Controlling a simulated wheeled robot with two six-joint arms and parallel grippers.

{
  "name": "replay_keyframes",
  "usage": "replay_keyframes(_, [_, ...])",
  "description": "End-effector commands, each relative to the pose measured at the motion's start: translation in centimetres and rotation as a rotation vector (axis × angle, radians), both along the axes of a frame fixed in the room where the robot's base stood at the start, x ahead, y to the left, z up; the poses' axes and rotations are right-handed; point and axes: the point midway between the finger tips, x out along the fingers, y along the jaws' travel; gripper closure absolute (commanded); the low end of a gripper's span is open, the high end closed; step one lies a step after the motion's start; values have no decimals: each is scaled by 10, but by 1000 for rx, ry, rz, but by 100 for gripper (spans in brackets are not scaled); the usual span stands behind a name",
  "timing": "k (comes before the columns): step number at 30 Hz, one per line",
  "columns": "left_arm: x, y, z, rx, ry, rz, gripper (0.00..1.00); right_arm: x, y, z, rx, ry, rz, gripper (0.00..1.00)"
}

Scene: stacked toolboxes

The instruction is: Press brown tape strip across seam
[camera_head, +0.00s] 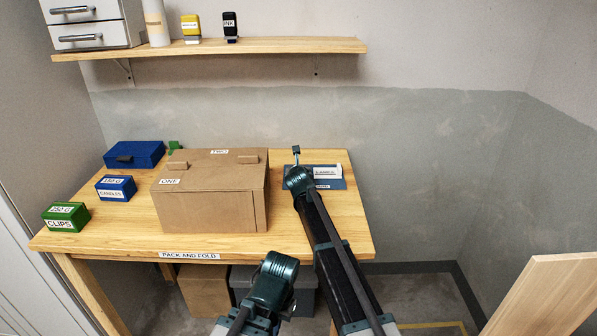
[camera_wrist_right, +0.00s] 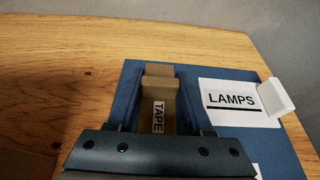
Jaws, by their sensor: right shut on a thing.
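The brown tape strip (camera_wrist_right: 160,84), marked TAPE, is between the fingers of my right gripper (camera_wrist_right: 160,98) in the right wrist view. That gripper is shut on it, over the blue mat. In the head view my right gripper (camera_head: 296,153) is at the mat's left edge, right of the box, and I cannot make out the strip there. The closed brown cardboard box (camera_head: 215,205) stands mid-table, with labels ONE and TWO and two small brown blocks on top. The seam is not clear to me. My left arm shows at the bottom; its fingers are not visible.
The blue mat (camera_head: 332,184) bears a white LAMPS card (camera_wrist_right: 236,101). A green CLIPS box (camera_head: 66,216), a blue CANDLES box (camera_head: 116,188) and a larger blue box (camera_head: 135,154) stand left of the cardboard box. A shelf (camera_head: 280,47) hangs above. The table front is clear.

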Motion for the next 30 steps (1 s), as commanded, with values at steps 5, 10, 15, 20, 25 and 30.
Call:
replay_keyframes(5, [0,0,5,0,0,0,100,0,0,5,0,0,0,100])
replay_keyframes(10, [0,0,19,0,0,0,100,0,0,19,0,0,0,100])
replay_keyframes(15, [0,0,40,0,0,0,100,0,0,40,0,0,0,100])
replay_keyframes(20, [0,0,39,0,0,0,100,-37,2,39,-1,0,2,100])
replay_keyframes(25, [0,0,43,0,0,0,100,-81,6,43,-1,0,1,100])
replay_keyframes(30, [0,0,47,0,0,0,100,-120,10,47,0,0,2,100])
